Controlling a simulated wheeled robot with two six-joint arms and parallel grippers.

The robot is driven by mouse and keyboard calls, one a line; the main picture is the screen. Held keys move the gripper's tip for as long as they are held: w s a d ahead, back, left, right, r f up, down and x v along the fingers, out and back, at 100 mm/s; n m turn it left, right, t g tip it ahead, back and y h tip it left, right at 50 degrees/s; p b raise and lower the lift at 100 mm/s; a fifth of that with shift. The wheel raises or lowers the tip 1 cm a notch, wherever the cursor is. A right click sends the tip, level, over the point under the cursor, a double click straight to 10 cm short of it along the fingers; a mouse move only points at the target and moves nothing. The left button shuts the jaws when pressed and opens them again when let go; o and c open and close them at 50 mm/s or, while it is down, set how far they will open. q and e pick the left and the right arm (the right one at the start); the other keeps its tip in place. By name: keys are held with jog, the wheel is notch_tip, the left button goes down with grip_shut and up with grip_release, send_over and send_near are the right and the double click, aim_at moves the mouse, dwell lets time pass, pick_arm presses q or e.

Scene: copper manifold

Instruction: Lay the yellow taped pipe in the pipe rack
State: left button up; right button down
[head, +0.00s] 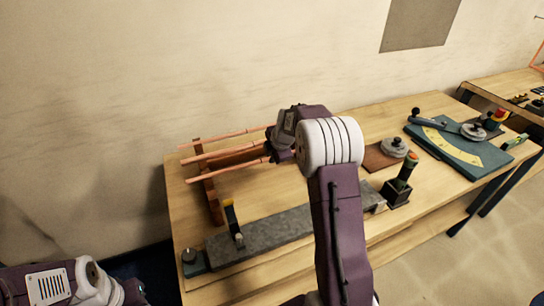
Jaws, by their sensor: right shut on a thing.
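Several thin copper pipes lie roughly side by side across a brown wooden pipe rack (207,188) at the left of the bench. The middle copper pipe (222,154) and its neighbours run right towards my right gripper (271,150). My right gripper is shut on a copper pipe, above the rack's right part. The gripper and wrist hide the pipes' right ends, and I cannot make out yellow tape on any pipe. I cannot tell whether the held pipe touches the rack. Only links of my left arm show at the lower left; its gripper is out of view.
A grey stone block with a clamp (262,235) lies along the bench's front. A dark stand with a green-and-orange handle (400,182) and a brown board (380,160) are right of my arm. A blue bending plate with a yellow scale (465,150) is farther right.

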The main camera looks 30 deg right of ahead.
jog(key=shift+a+r, duration=0.1)
jog(key=shift+r, duration=0.05)
jog(key=c, duration=1)
grip_release()
jog(key=shift+c, duration=0.2)
notch_tip(320, 180, up, 7)
jog(key=p, duration=0.4)
jog(key=shift+p, duration=0.4)
jog(key=shift+a, duration=0.1)
